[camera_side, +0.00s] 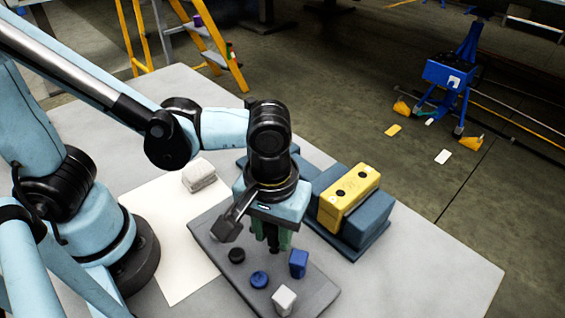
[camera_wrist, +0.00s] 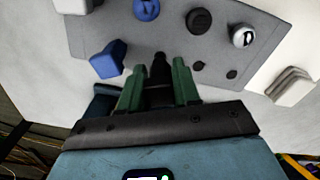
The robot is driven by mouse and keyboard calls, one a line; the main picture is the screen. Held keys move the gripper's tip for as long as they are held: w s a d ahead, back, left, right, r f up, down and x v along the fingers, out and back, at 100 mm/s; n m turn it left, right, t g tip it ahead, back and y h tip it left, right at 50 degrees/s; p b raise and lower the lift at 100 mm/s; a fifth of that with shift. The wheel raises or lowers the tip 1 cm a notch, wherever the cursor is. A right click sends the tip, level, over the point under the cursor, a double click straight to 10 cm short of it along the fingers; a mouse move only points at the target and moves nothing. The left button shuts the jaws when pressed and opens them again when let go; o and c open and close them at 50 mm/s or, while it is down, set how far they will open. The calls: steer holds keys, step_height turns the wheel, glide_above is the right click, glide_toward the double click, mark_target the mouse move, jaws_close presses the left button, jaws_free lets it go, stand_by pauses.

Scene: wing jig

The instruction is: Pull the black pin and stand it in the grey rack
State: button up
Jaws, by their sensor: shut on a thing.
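The board also shows in the wrist view (camera_wrist: 120,30). I cannot tell whether the pin's lower end touches the board. Two dark round spots, perhaps holes, lie to the right of the fingers in the wrist view. In the side view the pin is mostly hidden by the fingers.
On the board stand a black round knob (camera_side: 236,255), a blue round knob (camera_side: 259,279), a blue block (camera_side: 298,263), a white block (camera_side: 284,299) and a silver knob (camera_wrist: 242,35). A yellow block (camera_side: 348,197) sits in a blue fixture behind. A pale stack (camera_side: 198,175) lies left.

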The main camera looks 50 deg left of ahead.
steer(key=shift+f, duration=1.25)
steer(key=o, duration=1.1)
steer(key=shift+r, duration=6.05)
steer(key=shift+r, duration=3.45)
